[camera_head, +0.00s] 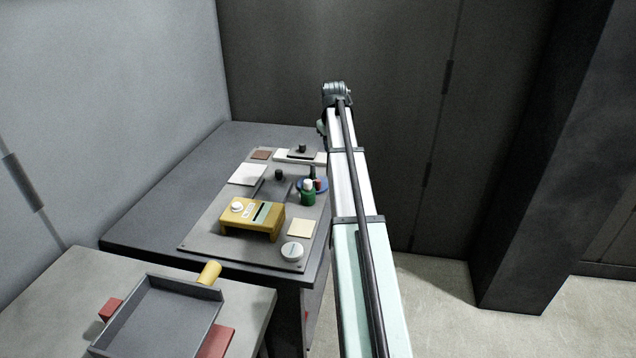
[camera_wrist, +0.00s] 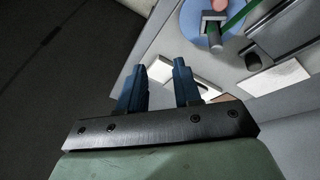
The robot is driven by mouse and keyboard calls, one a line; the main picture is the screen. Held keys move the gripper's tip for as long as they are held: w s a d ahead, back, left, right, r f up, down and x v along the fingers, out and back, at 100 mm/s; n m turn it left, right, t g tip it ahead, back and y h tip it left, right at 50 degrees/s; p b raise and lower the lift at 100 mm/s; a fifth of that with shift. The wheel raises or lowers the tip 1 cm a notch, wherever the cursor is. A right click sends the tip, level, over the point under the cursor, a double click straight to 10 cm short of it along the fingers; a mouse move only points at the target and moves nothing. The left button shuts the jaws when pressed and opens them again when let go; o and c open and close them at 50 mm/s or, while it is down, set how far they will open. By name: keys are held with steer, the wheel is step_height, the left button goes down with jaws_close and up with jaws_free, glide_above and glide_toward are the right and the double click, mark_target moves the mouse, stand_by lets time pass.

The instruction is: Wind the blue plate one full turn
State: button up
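The blue plate (camera_head: 324,188) is a round disc on the right part of the grey panel in the head view. Small red, green and white pieces stand on or in front of it there. The plate also shows at the top of the wrist view (camera_wrist: 191,24), cut off by the frame edge, with a grey peg (camera_wrist: 213,30), a pink-red round piece (camera_wrist: 221,4) and a green bar (camera_wrist: 238,17) over it. My gripper (camera_wrist: 160,66) has its two dark blue fingers apart, with nothing held between them. It is off to the side of the plate, not touching it. The head view does not show the fingers clearly.
A yellow block-shaped unit (camera_head: 264,225), a white round dial (camera_head: 292,251) and several flat pads and black knobs share the panel (camera_head: 200,240). A pale block (camera_wrist: 180,75) lies beyond my fingertips. A grey tray (camera_head: 160,318) stands at the front left.

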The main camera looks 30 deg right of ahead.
mark_target(318, 180)
steer(key=s+a+r+n+g+y, duration=0.1)
steer(key=a+r+n+g+y, duration=0.15)
steer(key=a, duration=0.45)
steer(key=shift+m+g, duration=0.25)
steer(key=shift+m, duration=0.1)
step_height(318, 180, down, 14)
steer(key=shift+s+f, duration=0.15)
steer(key=shift+f, duration=0.05)
jaws_close()
